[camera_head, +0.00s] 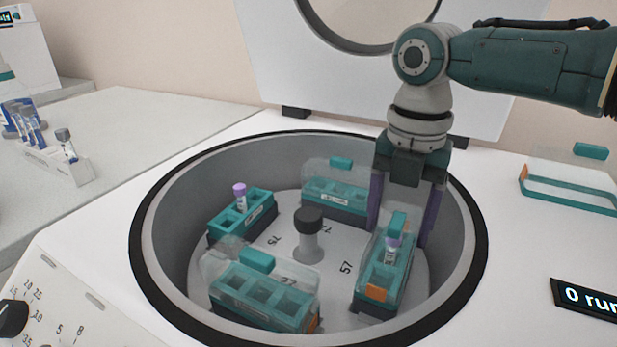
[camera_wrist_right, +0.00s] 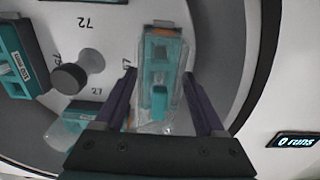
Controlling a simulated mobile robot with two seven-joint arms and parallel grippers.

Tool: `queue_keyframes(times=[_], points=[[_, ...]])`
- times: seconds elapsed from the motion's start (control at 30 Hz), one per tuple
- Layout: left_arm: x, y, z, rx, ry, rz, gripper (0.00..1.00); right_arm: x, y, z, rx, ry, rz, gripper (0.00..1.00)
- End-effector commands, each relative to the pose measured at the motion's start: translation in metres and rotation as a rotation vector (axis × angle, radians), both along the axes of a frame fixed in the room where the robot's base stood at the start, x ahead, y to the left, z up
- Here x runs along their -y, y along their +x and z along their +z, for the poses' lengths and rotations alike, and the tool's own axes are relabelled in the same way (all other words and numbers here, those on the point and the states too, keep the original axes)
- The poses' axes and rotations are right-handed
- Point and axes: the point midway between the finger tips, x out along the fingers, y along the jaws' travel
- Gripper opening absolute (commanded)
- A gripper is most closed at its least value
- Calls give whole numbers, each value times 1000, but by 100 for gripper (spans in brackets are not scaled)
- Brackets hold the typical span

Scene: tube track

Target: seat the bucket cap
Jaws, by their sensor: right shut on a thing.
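A clear bucket cap with a teal handle (camera_head: 397,222) is over the right-hand bucket (camera_head: 372,300) in the open centrifuge. My right gripper (camera_head: 399,236) points down with its purple fingers on both sides of this cap and is shut on it. The cap also shows between the fingers in the wrist view (camera_wrist_right: 159,98). The cap looks level and in line with the bucket. I cannot tell whether its rim touches the bucket all round. A purple-topped tube (camera_head: 391,246) shows inside. My left gripper is not in view.
Clear caps with teal handles are on the front bucket (camera_head: 262,297) and back bucket (camera_head: 335,193). The left bucket (camera_head: 243,216) is uncapped and holds a purple-topped tube (camera_head: 240,194). Another cap (camera_head: 567,193) lies on the deck at right. The rotor hub (camera_head: 308,235) stands mid-bowl.

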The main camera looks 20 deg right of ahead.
Motion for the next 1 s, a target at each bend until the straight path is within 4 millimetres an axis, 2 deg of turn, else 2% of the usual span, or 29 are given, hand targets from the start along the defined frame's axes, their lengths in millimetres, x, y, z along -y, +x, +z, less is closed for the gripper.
queue_keyframes(times=[0.23,0.27,0.47,0.5,1.0], points=[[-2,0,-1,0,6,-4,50,0,0,-1,0,0,0,18],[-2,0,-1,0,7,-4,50,0,0,-1,0,0,0,75],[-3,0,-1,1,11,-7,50,0,0,-1,0,0,0,98],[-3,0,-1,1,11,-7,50,0,0,-1,0,0,0,100],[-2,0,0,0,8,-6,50,0,0,-1,0,0,0,100]])
